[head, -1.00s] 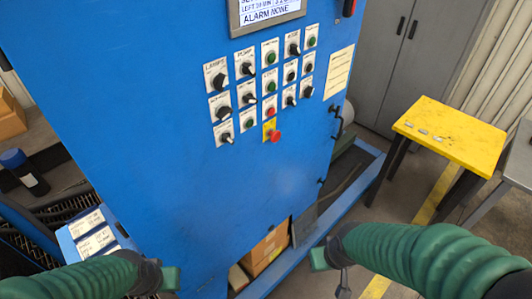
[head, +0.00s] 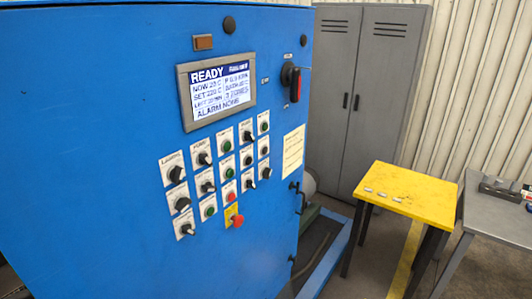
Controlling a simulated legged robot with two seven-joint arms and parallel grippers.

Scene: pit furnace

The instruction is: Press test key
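The blue cabinet (head: 90,150) fills the left and middle of the head view. Its front carries rows of keys and knobs on small white label plates, among them a knob marked like "LAMPS" (head: 175,173), green buttons (head: 226,145), a red button (head: 230,198) and black knobs (head: 182,204). Most labels are too small to read, so I cannot tell which one is the test key. The display (head: 222,90) above them reads READY and ALARM NONE. Neither of my grippers is in view.
A red mushroom button (head: 237,220) on a yellow plate sits below the rows. A black-and-red rotary switch (head: 291,82) is on the cabinet's right. A yellow table (head: 405,205) with small pieces, a grey table (head: 495,215) and a grey locker (head: 375,90) stand to the right.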

